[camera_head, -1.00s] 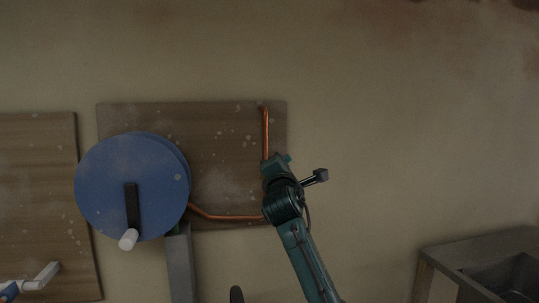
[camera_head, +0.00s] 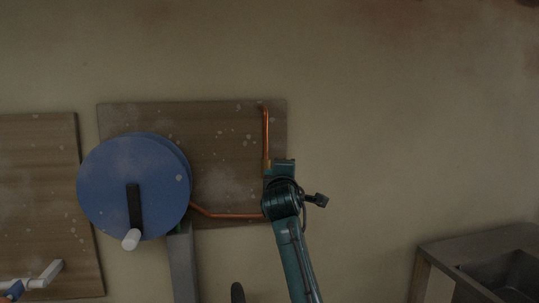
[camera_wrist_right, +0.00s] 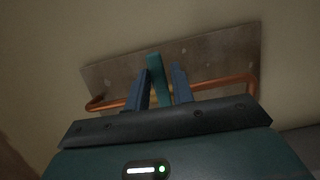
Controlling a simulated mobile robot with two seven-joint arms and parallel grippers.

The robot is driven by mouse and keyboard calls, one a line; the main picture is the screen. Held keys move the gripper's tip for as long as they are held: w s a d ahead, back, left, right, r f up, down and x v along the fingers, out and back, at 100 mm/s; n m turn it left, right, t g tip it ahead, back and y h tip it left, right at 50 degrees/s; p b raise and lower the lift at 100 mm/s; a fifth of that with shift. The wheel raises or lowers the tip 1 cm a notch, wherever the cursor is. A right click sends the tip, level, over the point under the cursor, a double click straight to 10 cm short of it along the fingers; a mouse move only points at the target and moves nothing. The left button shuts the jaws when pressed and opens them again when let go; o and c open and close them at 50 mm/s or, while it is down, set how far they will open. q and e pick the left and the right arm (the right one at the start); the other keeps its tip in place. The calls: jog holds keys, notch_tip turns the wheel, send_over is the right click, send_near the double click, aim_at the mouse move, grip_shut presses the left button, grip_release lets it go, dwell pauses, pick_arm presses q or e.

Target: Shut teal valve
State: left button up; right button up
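The teal valve's lever (camera_wrist_right: 158,80) stands up between the two blue-grey fingers of my right gripper (camera_wrist_right: 161,84) in the right wrist view. The gripper is open around the lever. The lever is closer to the left finger; I cannot tell if they touch. The valve's base is hidden behind the gripper. In the head view my right arm covers the valve area, at the lower right of a wooden board (camera_head: 220,150). A copper pipe (camera_head: 266,135) comes down to that spot, and another stretch runs in from the left. My left gripper is not in view.
A large blue disc (camera_head: 125,185) with a black crank and white knob (camera_head: 131,239) stands in front of the board's left part. A trough (camera_head: 490,260) is lower right. The wall between is clear.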

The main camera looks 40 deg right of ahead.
jog(key=shift+o, duration=1.1)
jog(key=shift+r, duration=0.1)
jog(key=p+v, duration=0.4)
jog(key=v, duration=0.8)
